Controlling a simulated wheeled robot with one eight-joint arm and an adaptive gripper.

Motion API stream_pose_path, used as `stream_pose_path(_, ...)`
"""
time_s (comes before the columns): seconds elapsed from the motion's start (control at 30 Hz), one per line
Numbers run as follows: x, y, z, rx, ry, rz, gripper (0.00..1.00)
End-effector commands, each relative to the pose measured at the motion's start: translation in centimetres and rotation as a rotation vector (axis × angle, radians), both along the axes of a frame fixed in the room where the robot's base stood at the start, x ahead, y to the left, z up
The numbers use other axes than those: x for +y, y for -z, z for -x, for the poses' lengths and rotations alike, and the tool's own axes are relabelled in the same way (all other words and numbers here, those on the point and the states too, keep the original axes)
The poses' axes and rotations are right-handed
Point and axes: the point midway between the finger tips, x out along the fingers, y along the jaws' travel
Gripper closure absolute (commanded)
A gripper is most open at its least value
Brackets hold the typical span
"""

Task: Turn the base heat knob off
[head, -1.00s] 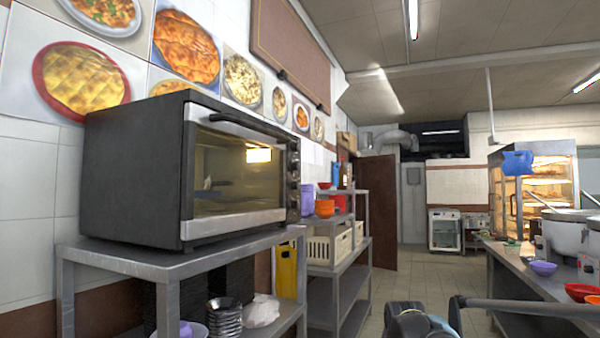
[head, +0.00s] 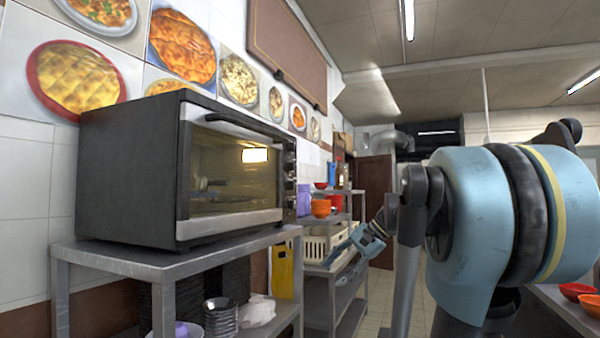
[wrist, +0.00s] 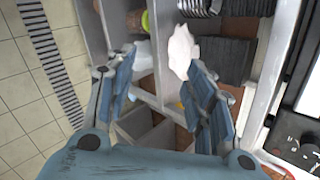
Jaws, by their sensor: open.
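A black oven (head: 130,170) with a glass door stands on a metal shelf unit at the left. Small knobs (head: 290,170) run down the right edge of its front, seen almost edge-on. I cannot tell which one is the base heat knob. My gripper (head: 342,266) is out beyond the oven's right end, lower than the knobs and apart from them. In the wrist view my gripper (wrist: 165,78) is open, with nothing between its blue fingers. Part of the oven's front (wrist: 296,142) shows at the right edge there, beside the right finger.
The metal shelf (head: 170,262) under the oven holds stacked dishes and a white bag (head: 258,311). A second shelf unit behind carries a cream crate (head: 318,246) and orange bowls (head: 321,208). My arm covers much of the right side. Tiled floor lies open beside the shelves.

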Motion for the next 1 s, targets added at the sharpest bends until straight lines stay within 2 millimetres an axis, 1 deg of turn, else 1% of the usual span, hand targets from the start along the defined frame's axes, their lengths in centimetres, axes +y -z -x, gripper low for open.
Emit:
stream_pose_path(0.03, 0.2, -2.9, -2.0, 0.021, 0.034, -0.072, 0.51)
stream_pose_path(0.07, 0.3, -4.6, -3.1, 0.036, 0.054, -0.117, 0.51)
stream_pose_path(0.1, 0.4, -6.8, -4.5, 0.054, 0.078, -0.178, 0.51)
stream_pose_path(0.17, 0.4, -10.1, -6.6, 0.084, 0.11, -0.267, 0.51)
stream_pose_path(0.2, 0.3, -12.3, -8.0, 0.102, 0.13, -0.328, 0.51)
stream_pose_path(0.27, 0.0, -15.7, -10.0, 0.132, 0.156, -0.419, 0.51)
stream_pose_path(0.3, -0.3, -17.8, -11.3, 0.151, 0.172, -0.477, 0.51)
stream_pose_path(0.4, -1.4, -22.7, -14.2, 0.195, 0.197, -0.612, 0.51)
stream_pose_path(0.5, -2.5, -26.7, -16.5, 0.23, 0.213, -0.723, 0.51)
stream_pose_path(0.6, -3.6, -29.5, -18.0, 0.256, 0.218, -0.801, 0.51)
stream_pose_path(0.7, -4.2, -31.0, -18.8, 0.271, 0.219, -0.848, 0.51)
stream_pose_path(0.77, -4.3, -31.5, -19.1, 0.276, 0.219, -0.862, 0.51)
stream_pose_path(0.87, -3.9, -31.8, -19.3, 0.28, 0.218, -0.871, 0.51)
stream_pose_path(1.0, -2.4, -31.8, -19.7, 0.281, 0.216, -0.869, 0.51)
